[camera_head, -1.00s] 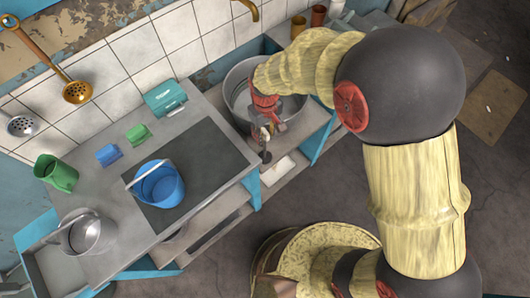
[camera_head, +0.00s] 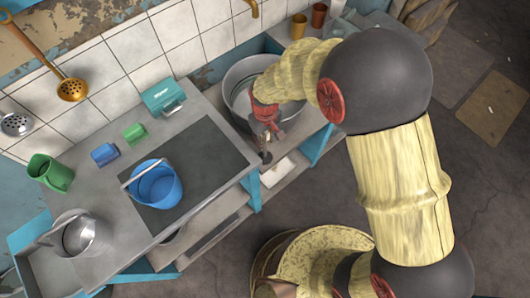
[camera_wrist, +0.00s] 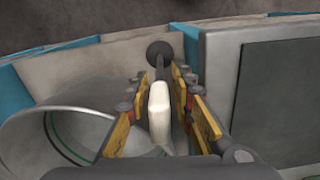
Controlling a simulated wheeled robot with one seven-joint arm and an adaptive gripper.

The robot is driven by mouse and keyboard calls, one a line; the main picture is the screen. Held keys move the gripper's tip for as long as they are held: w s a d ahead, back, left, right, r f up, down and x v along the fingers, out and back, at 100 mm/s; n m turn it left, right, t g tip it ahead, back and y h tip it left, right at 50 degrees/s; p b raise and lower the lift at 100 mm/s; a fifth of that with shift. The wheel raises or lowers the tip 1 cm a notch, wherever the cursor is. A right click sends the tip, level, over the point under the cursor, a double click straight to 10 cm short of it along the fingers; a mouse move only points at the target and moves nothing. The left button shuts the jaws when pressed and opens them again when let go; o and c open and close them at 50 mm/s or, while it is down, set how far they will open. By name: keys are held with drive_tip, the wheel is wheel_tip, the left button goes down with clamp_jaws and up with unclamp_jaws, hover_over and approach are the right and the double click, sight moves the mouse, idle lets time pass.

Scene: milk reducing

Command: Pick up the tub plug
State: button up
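The tub plug (camera_head: 266,157) shows as a dark round disc near the front edge of the metal tub in the head view. In the wrist view its dark disc (camera_wrist: 160,51) joins a thin stem, and a pale handle-like piece (camera_wrist: 159,112) lies on the near side. My gripper (camera_wrist: 165,82) has its two orange-padded fingers spread on either side of the pale piece, with gaps showing. In the head view my gripper (camera_head: 267,138) is just above the disc and hides most of the handle.
The metal tub (camera_head: 237,92) is behind my gripper; its rim is close at left in the wrist view (camera_wrist: 45,112). The counter with a dark panel (camera_head: 210,150) and a blue bucket (camera_head: 158,187) is to the left. A pale block (camera_head: 279,172) lies below the gripper.

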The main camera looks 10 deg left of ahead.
clamp_jaws()
idle(0.7)
